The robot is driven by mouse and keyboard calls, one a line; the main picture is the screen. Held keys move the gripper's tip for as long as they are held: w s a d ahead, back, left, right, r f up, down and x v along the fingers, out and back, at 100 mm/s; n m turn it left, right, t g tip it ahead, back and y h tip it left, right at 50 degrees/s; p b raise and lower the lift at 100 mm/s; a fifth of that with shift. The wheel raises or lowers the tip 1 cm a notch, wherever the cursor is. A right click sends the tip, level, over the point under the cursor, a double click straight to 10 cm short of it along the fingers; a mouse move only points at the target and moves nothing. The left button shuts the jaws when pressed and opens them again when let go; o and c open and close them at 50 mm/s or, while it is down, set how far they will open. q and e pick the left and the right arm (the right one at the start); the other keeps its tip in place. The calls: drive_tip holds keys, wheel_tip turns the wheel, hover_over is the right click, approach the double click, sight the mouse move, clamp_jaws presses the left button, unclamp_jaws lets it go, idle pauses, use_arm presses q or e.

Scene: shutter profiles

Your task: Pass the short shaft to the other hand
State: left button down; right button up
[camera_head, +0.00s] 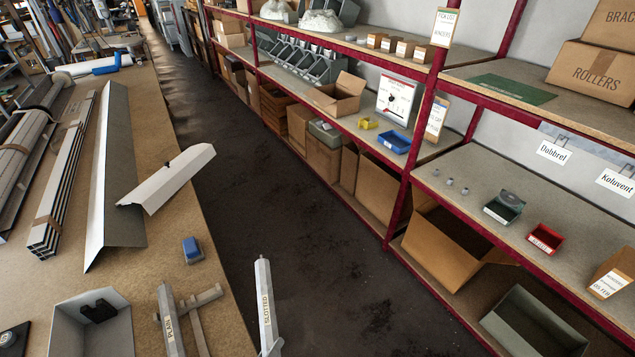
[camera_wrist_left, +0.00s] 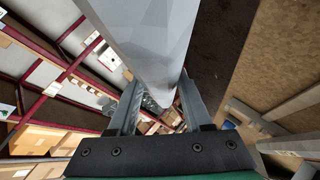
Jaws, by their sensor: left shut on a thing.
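The shaft in my left gripper is a light grey, faceted bar marked SLOTTED (camera_head: 265,302). It stands nearly upright at the bottom centre of the head view, over the aisle beside the bench. My left gripper (camera_head: 272,347) shows only as a small grey part at its lower end. In the left wrist view the shaft (camera_wrist_left: 145,40) runs between the two grey fingers, and the gripper (camera_wrist_left: 160,92) is shut on it. A similar bar marked PLAIN (camera_head: 170,322) is at the bench's near end. My right gripper is not in view.
The bench (camera_head: 170,228) carries long profiles (camera_head: 118,165), a pale angled piece (camera_head: 165,182), a blue block (camera_head: 192,250) and a grey bin (camera_head: 92,330) with a black part inside. Red-framed shelving (camera_head: 408,175) stands across the dark aisle floor (camera_head: 310,240), which is open.

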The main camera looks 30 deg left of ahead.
use_arm(q)
drive_tip(key=w+d+r+m+h, duration=0.2)
drive_tip(key=w+r, duration=0.1)
drive_tip(key=w, duration=0.4)
drive_tip(key=s+r+p, duration=0.3)
drive_tip(key=r+p, duration=0.4)
drive_tip(key=p, duration=0.2)
drive_tip(key=s+r+p, duration=0.4)
drive_tip(key=r+p, duration=0.4)
drive_tip(key=p, duration=0.2)
drive_tip(key=shift+s+a+r, duration=0.2)
drive_tip(key=shift+s+r, duration=0.05)
drive_tip(key=shift+r, duration=0.05)
